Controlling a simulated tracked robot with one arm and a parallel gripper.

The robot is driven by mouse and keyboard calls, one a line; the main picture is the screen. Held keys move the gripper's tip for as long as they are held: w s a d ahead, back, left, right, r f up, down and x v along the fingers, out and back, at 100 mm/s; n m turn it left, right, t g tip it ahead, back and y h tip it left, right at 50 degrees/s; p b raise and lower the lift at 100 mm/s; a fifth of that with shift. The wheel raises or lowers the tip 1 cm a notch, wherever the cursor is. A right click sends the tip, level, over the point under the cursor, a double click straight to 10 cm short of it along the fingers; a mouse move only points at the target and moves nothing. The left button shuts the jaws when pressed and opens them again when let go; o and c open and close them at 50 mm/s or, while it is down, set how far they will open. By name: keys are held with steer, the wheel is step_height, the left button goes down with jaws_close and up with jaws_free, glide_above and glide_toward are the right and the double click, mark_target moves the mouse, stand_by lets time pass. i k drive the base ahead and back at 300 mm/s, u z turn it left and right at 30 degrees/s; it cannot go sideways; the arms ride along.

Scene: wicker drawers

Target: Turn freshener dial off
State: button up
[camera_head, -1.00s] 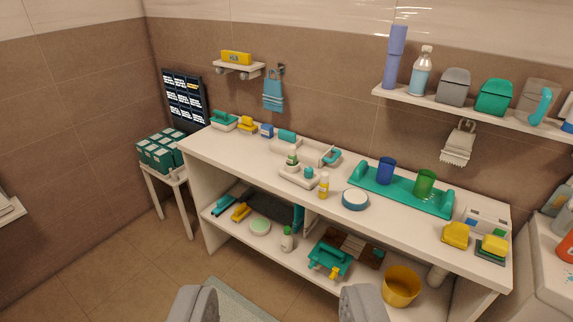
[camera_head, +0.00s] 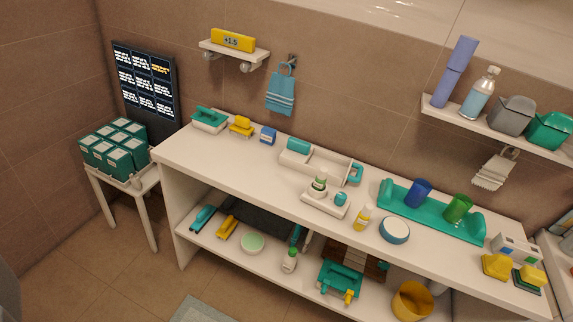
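No part is labelled as a freshener, and I cannot tell for sure which dial belongs to one. A small white tray-like unit (camera_head: 326,202) sits mid-counter, with a green-and-white bottle (camera_head: 319,184) and a white-and-teal round piece (camera_head: 341,199) on it. A white box (camera_head: 515,247) with small coloured marks stands at the counter's right end, and its details are too small to read. A grey shape at the lower left edge may be part of my gripper. No fingertips show, and nothing is seen held. The counter is some way off.
The long white counter (camera_head: 245,166) has a lower shelf with a yellow bucket (camera_head: 411,302) and bottles. A small side table (camera_head: 140,187) holds teal boxes at left. A wall shelf (camera_head: 510,137) hangs at upper right. Some floor (camera_head: 130,285) is clear at lower left.

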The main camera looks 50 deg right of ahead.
mark_target(340, 199)
steer(key=z, duration=0.3)
steer(key=i, duration=1.45)
steer(key=z, duration=0.8)
